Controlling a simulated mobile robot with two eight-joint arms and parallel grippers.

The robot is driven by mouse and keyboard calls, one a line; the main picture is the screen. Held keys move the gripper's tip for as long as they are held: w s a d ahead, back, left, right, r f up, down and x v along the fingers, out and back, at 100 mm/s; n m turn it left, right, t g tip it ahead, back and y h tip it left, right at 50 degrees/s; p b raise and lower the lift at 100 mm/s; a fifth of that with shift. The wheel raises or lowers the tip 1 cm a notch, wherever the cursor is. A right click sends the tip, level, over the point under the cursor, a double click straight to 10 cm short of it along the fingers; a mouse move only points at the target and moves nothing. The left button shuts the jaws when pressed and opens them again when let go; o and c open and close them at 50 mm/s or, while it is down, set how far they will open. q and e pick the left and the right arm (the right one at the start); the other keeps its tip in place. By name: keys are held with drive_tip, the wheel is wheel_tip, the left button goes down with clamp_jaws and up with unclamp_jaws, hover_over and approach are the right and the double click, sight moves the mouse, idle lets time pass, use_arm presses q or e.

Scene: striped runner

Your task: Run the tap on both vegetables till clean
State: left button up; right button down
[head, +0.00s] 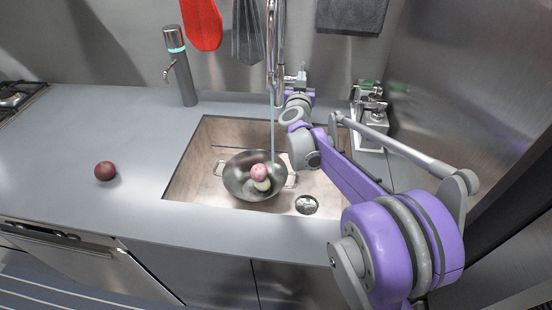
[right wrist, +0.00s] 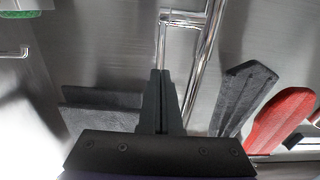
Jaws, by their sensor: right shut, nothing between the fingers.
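A metal pan (head: 238,190) with two side handles stands in the sink (head: 185,182). In it lie a pinkish-red round vegetable (head: 259,172) and a pale one (head: 262,185), touching or overlapping in view. The chrome tap (head: 272,45) rises behind the sink, and a thin pale stream of water (head: 272,130) falls from it into the pan, close to the vegetables. My right gripper (right wrist: 160,76) is shut and empty, near the tap's chrome pipe (right wrist: 203,65); whether it touches cannot be told. In the head view its fingers are mostly hidden by my arm. My left gripper is out of view.
A dark red round vegetable (head: 105,171) lies on the counter left of the sink. A metal holder with bottles (head: 369,105) is at the back right. The left counter is mostly free.

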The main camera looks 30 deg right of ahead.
sight(302, 69)
drive_tip(key=shift+x, duration=2.05)
drive_tip(key=b+v, duration=0.1)
drive_tip(key=v, duration=0.9)
drive_tip(key=shift+b, duration=0.4)
